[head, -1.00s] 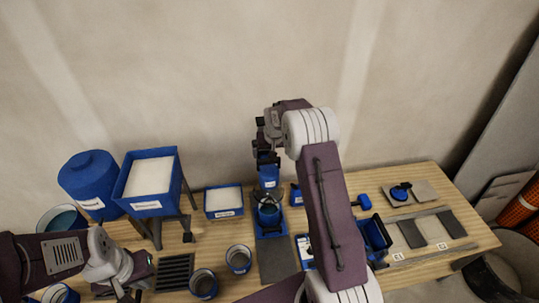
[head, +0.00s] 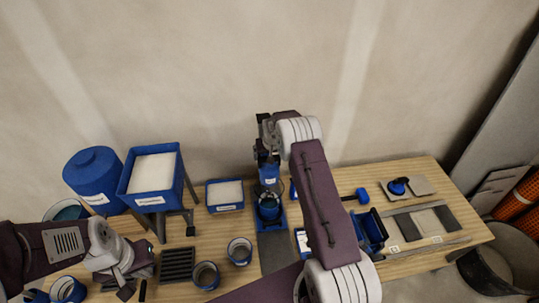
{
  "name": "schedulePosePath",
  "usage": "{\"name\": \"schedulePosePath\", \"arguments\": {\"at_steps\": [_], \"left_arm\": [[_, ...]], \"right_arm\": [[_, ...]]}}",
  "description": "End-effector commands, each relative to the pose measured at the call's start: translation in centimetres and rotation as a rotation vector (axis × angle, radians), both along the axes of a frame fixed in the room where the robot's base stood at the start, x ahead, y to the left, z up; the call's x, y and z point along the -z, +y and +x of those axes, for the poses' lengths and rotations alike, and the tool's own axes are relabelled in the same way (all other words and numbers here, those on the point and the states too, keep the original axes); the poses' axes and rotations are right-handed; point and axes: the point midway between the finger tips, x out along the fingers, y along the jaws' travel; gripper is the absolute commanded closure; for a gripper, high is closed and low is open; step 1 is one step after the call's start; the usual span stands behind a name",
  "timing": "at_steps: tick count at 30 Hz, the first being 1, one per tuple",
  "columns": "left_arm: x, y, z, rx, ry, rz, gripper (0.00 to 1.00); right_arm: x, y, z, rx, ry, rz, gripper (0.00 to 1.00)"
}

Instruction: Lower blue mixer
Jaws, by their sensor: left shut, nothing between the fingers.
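The blue mixer (head: 269,178) stands at the back middle of the table, its blue-and-white head above a dark bucket (head: 268,209) on a blue base. My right gripper (head: 262,152) is at the top of the mixer, pointing down. Its fingers are small and dark against the blue, so I cannot tell whether they touch or grip it. My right forearm passes just right of the mixer. My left gripper (head: 134,291) is shut and empty at the lower left, over the table's front, well away from the mixer.
A blue hopper of white powder (head: 152,172) on legs, a blue drum (head: 94,178) and a white-filled tray (head: 225,195) stand left of the mixer. Several cups and a black grate (head: 177,266) lie in front. Tiles (head: 425,222) and a blue box (head: 371,232) are at right.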

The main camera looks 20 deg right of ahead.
Motion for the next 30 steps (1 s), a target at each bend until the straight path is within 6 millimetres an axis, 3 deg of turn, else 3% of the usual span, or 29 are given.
{"name": "schedulePosePath", "arguments": {"at_steps": [4,8,18,21,30], "left_arm": [[0.4,0.0,0.0,0.000,0.000,0.000,1.00],[2.1,0.0,0.0,0.000,0.000,0.000,1.00],[10.8,0.0,0.0,0.000,0.000,0.000,1.00],[12.2,0.0,0.0,0.000,0.000,0.000,1.00],[12.1,0.0,0.0,0.000,0.000,0.000,1.00]], "right_arm": [[0.4,0.0,0.0,0.001,0.001,0.001,0.82],[2.2,0.0,-0.1,0.001,0.002,0.001,0.82],[11.5,0.0,-0.2,0.001,0.006,0.001,0.82],[13.1,0.0,-0.2,0.001,0.006,0.001,0.82],[13.5,0.1,-0.6,0.000,0.019,0.004,0.82]]}}
